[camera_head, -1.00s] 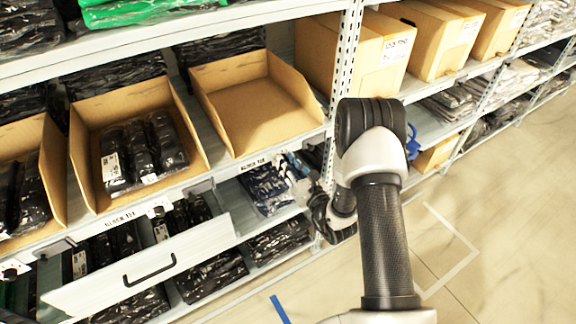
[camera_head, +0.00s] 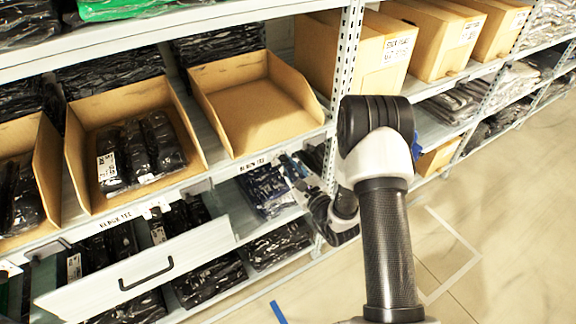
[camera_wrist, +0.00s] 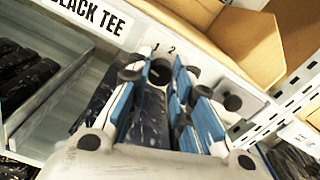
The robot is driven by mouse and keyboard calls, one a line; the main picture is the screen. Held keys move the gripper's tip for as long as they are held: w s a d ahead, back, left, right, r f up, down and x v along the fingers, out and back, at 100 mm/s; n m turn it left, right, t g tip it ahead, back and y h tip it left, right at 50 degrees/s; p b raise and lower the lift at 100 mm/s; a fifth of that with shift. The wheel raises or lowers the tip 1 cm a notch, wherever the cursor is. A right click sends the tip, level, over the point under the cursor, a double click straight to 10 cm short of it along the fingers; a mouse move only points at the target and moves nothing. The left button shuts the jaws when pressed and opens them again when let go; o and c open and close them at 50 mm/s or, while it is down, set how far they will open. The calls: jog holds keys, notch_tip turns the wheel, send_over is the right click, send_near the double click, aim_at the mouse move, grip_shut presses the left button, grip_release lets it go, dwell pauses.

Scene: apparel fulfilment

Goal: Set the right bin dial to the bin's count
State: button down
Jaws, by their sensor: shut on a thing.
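The right cardboard bin (camera_head: 258,112) stands open and empty on the shelf. Its dial is hidden by my gripper in the head view. In the wrist view a round black dial knob (camera_wrist: 160,72) sits on the pale shelf edge, below the printed digits 1 and 2, right of the "BLACK TEE" label (camera_wrist: 92,14). My gripper (camera_wrist: 160,85), with blue finger pads, is shut on the knob; the fingers hide much of it, and its pointer cannot be read. In the head view my gripper (camera_head: 290,168) is at the shelf edge under the right bin.
The left bin (camera_head: 82,165) holds several black packs. An open drawer (camera_head: 190,250) juts out below it. Bagged clothes lie on the lower shelf, near my gripper. A perforated upright (camera_head: 345,60) stands right of the bin. Floor at right is clear.

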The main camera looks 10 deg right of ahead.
jog(key=c, duration=1.4)
grip_release()
jog(key=v, duration=1.2)
jog(key=shift+r, duration=0.1)
